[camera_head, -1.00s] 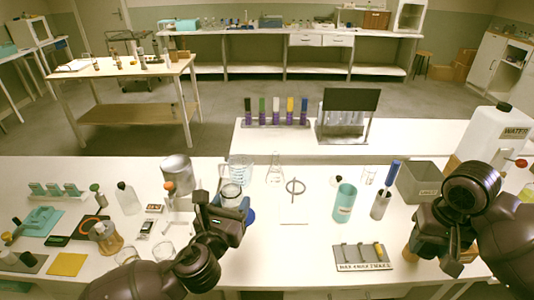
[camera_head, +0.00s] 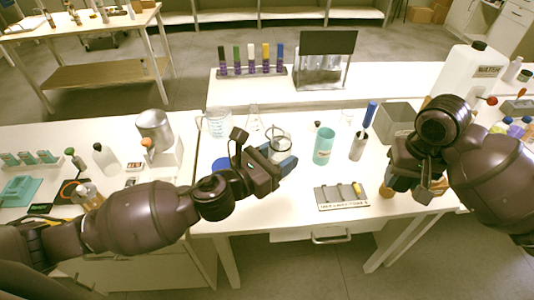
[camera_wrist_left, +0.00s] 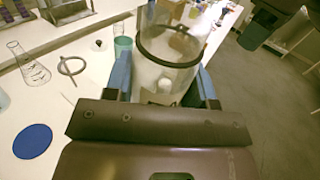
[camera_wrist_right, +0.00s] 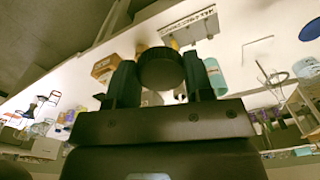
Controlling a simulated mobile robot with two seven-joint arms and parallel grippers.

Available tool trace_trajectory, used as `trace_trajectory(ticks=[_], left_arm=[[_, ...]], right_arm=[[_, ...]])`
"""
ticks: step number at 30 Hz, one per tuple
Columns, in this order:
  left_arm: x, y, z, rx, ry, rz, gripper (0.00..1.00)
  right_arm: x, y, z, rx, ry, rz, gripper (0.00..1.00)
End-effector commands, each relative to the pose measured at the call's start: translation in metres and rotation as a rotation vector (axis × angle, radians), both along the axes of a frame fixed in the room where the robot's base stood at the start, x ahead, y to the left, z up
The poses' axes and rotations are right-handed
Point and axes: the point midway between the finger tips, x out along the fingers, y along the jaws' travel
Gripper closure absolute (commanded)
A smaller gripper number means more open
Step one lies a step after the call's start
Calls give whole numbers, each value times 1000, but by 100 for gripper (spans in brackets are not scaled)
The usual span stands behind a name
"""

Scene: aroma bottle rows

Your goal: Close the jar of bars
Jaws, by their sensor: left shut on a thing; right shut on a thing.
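My left gripper (camera_head: 283,160) is shut on a clear glass jar (camera_head: 281,143) with a dark ring near its top. In the left wrist view the jar (camera_wrist_left: 168,70) stands between the blue fingers (camera_wrist_left: 160,82), with small whitish pieces low inside and no lid visible on it. My right gripper (camera_head: 402,188) is at the right. In the right wrist view it is shut on a dark round lid (camera_wrist_right: 161,69), held between its fingertips. The lid is hard to make out in the head view. The jar and lid are well apart.
A teal cup (camera_head: 323,147), a metal cup (camera_head: 358,148) with a blue-handled tool and a grey labelled rack (camera_head: 340,197) stand between the grippers. A grey bin (camera_head: 397,120) and a water canister (camera_head: 468,75) are at the right. A blue disc (camera_head: 221,164) lies left of the jar.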

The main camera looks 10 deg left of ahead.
Motion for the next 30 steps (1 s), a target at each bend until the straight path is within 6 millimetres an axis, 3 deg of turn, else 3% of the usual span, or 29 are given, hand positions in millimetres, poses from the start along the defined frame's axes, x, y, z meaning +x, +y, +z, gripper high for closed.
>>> trace_trajectory(ticks=[14,20,30], left_arm=[[0,-1,0,0,0,-3,91],[0,-1,0,-1,-1,-3,91],[0,-1,0,-1,-1,-3,91]], right_arm=[[3,8,4,0,0,27,74],[14,44,23,-3,-2,165,74],[25,129,69,-13,4,505,74]])
